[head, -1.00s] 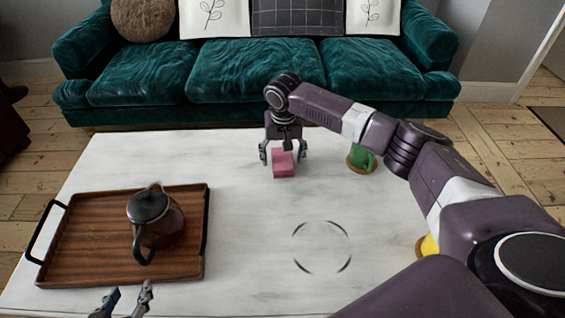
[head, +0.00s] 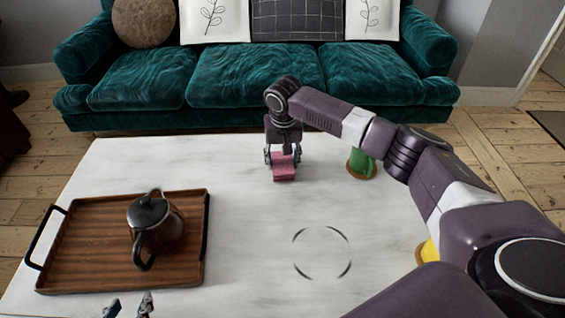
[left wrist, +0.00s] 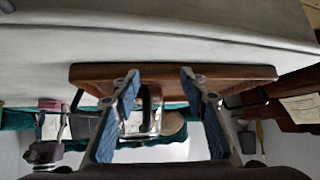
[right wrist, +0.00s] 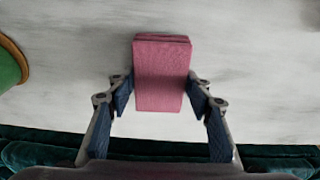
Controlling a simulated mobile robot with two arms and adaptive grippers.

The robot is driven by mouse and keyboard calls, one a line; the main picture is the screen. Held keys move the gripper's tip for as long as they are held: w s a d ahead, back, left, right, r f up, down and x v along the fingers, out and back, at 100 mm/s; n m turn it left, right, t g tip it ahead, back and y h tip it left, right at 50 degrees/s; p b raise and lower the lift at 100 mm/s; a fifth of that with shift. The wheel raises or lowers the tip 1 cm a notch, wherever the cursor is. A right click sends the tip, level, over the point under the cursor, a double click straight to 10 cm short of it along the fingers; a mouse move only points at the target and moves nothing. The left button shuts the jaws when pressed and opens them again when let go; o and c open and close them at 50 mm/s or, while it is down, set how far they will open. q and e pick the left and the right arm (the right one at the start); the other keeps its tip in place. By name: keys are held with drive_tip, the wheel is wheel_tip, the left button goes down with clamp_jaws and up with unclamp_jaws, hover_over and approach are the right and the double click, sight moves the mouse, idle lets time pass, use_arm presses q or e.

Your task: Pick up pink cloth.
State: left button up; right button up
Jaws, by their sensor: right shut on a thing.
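The pink cloth (head: 284,171) is a folded block on the white table, near its far edge. My right gripper (head: 283,157) reaches down over it and is shut on it. In the right wrist view the cloth (right wrist: 162,75) stands between the two blue-padded fingers (right wrist: 160,95), which sit at its left and right sides. In the left wrist view a small pink patch of the cloth (left wrist: 51,104) shows at the left. My left gripper (head: 128,306) is at the near edge of the table, apart from the cloth. Its fingers (left wrist: 157,85) are spread wide with nothing held.
A wooden tray (head: 80,250) with a dark teapot (head: 155,225) stands at the left of the white table (head: 250,220). A green cup (head: 359,163) stands right of the cloth, by my right arm. A yellow object (head: 428,250) is partly hidden by that arm. The table's middle is clear.

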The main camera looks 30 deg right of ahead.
wheel_tip(320, 180, up, 4)
drive_tip(key=shift+r+p, duration=0.25)
drive_tip(key=shift+p, duration=0.45)
wheel_tip(320, 180, up, 4)
drive_tip(key=shift+r+p, duration=0.1)
drive_tip(key=shift+p, duration=0.55)
wheel_tip(320, 180, up, 5)
drive_tip(key=p, duration=0.1)
hover_over(282, 161)
use_arm(q)
drive_tip(key=s+a+f+g, duration=0.2)
drive_tip(key=s+f+g, duration=0.1)
drive_tip(key=s, duration=0.2)
drive_tip(key=s+a+f+g+y+p, duration=0.1)
drive_tip(key=s+f+g, duration=0.2)
drive_tip(key=s, duration=0.3)
drive_tip(key=shift+a+f+y, duration=0.3)
drive_tip(key=shift+a+f, duration=0.05)
drive_tip(key=shift+f, duration=0.2)
use_arm(e)
drive_tip(key=shift+s+a+r, duration=0.1)
drive_tip(key=shift+s+r, duration=0.1)
drive_tip(key=shift+r, duration=1.25)
drive_tip(key=shift+s+r, duration=0.15)
drive_tip(key=shift+r, duration=1.25)
use_arm(q)
drive_tip(key=shift+s, duration=0.1)
